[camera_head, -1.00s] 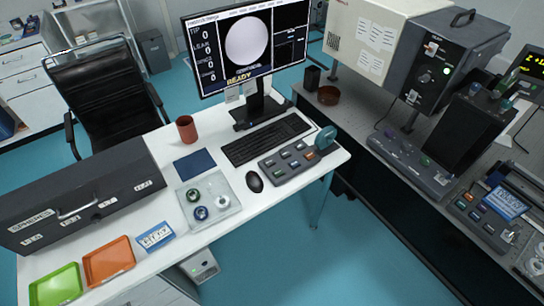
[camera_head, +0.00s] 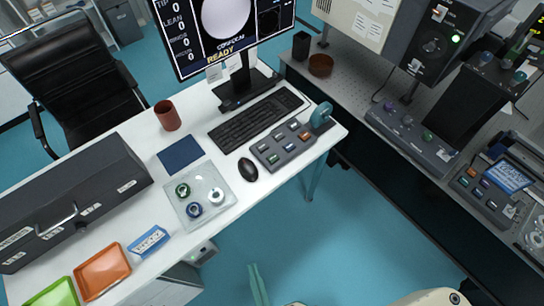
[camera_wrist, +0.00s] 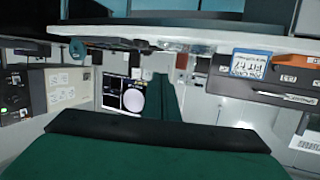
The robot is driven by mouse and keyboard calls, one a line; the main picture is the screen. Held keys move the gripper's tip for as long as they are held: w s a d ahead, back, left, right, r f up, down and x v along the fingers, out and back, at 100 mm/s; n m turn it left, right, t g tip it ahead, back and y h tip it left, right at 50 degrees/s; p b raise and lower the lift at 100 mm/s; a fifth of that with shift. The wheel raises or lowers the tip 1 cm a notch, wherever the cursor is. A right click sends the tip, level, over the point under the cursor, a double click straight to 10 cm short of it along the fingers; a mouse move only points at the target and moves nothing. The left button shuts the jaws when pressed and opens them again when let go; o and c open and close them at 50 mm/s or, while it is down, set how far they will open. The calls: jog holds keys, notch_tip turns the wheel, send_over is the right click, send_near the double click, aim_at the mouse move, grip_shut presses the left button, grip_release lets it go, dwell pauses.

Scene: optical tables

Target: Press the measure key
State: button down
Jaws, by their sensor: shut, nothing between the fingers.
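A grey key pad (camera_head: 283,146) with several small keys, one of them orange, lies on the white desk right of the mouse. Its key labels are too small to read, so I cannot tell which is the measure key. A teal round knob (camera_head: 321,114) stands at its far right corner. My gripper (camera_head: 256,272) shows as narrow green fingers at the bottom of the head view, over the floor in front of the desk and well apart from the pad. In the wrist view the shut green fingers (camera_wrist: 167,95) hold nothing; the desk appears upside down there.
On the desk are a keyboard (camera_head: 256,117), a mouse (camera_head: 248,169), a clear tray (camera_head: 199,205) with small rings, a red cup (camera_head: 167,115) and a monitor (camera_head: 222,35). A second key pad (camera_head: 484,194) lies on the right bench. Blue floor (camera_head: 330,230) between them is free.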

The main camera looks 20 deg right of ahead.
jog(key=w+d+f+m+g+h, duration=0.1)
jog(key=w+d+f+m, duration=0.25)
jog(key=w, duration=0.25)
jog(key=w+d+f+m+g+h, duration=0.1)
jog(key=w+d+f+m, duration=0.15)
jog(key=w+m, duration=0.35)
notch_tip(320, 180, up, 5)
jog(key=m+g+y, duration=0.1)
jog(key=m+g, duration=0.2)
jog(key=m, duration=0.9)
send_over(275, 161)
jog(key=s+a, duration=0.3)
jog(key=s, duration=0.1)
jog(key=shift+w+a+f+n, duration=0.1)
jog(key=shift+w+a+n, duration=0.05)
jog(key=shift+w+n, duration=0.1)
jog(key=w+d+r+m+g+y, duration=0.1)
jog(key=w+d+r+m, duration=0.2)
jog(key=r+m, duration=0.2)
notch_tip(275, 161, up, 3)
jog(key=shift+w+f, duration=0.2)
jog(key=shift+w, duration=0.15)
jog(key=shift+f, duration=4.4)
jog(key=shift+s+d, duration=0.1)
